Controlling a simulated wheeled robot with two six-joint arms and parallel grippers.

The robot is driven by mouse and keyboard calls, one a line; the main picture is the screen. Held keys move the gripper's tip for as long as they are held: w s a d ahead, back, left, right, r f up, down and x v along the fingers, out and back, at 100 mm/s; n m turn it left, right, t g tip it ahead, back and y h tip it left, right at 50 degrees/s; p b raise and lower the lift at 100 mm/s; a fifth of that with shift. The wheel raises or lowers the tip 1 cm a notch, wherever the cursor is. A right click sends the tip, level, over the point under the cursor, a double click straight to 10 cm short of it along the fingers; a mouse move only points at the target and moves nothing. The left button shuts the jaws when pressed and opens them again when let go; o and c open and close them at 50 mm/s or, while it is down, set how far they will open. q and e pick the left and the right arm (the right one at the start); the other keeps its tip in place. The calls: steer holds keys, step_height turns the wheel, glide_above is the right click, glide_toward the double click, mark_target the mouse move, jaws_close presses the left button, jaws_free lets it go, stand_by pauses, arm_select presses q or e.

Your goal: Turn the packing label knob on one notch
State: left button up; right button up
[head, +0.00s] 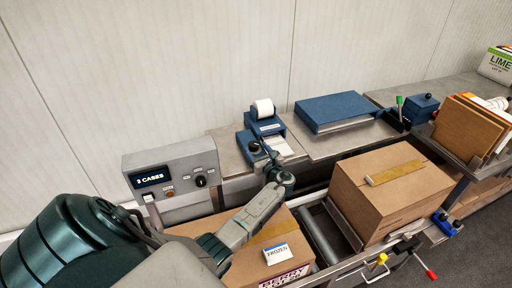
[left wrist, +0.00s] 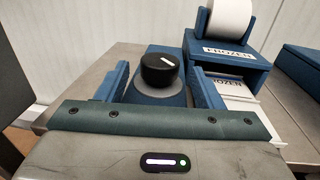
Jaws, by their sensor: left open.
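In the head view the knob (head: 254,147) shows small beside the printer (head: 266,124), partly near my fingers. My left gripper (head: 268,160) reaches over it. In the left wrist view its two blue fingers (left wrist: 161,82) are open, one on each side of the knob, with gaps visible. Contact cannot be seen. The printer carries a white label roll (left wrist: 230,18) and a FROZEN label (left wrist: 229,50).
A grey control box (head: 172,170) reading "3 CASES" stands left. A carton (head: 255,262) with a FROZEN label lies below my arm; another taped carton (head: 385,190) is on the rollers at right. A blue flat unit (head: 345,108) stands right of the printer.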

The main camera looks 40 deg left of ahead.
arm_select(q)
steer(key=shift+w+a, duration=0.25)
steer(key=shift+a, duration=0.45)
steer(key=c, duration=1)
